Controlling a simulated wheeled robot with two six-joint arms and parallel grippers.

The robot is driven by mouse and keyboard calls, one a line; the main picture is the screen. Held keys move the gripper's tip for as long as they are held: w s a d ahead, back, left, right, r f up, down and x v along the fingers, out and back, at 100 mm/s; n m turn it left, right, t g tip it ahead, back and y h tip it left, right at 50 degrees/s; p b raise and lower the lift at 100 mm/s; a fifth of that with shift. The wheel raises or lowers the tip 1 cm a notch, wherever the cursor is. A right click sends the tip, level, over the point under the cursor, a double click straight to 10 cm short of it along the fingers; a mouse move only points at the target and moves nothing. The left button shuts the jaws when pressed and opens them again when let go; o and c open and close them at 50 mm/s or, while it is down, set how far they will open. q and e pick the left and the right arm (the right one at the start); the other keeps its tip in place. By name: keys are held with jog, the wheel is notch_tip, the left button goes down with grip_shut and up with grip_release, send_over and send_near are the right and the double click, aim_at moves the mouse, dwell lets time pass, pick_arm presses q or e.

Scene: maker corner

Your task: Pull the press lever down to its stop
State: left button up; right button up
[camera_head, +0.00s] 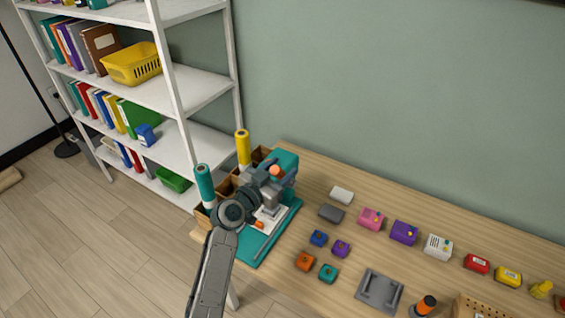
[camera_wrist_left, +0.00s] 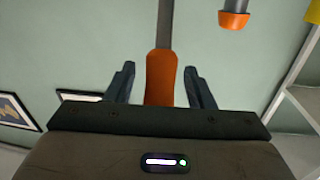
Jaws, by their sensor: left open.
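The press lever shows in the left wrist view as a grey bar (camera_wrist_left: 164,25) with an orange grip (camera_wrist_left: 160,78). In the head view an orange end (camera_head: 275,170) shows at my left gripper (camera_head: 268,178), in front of the teal upper part of the press (camera_head: 287,160). In the left wrist view my left gripper (camera_wrist_left: 160,85) is open, with one finger on each side of the orange grip and visible gaps beside it. My gripper and arm hide much of the press. My right gripper is not in view.
The press stands at the table's left end on a teal mat (camera_head: 288,222). A teal roll (camera_head: 205,186) and a yellow roll (camera_head: 243,147) stand beside it. Several small coloured blocks and boxes lie to the right. A white shelf (camera_head: 180,95) stands behind left.

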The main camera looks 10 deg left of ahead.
pick_arm(q)
jog(key=shift+w+d, duration=0.25)
jog(key=shift+w, duration=0.25)
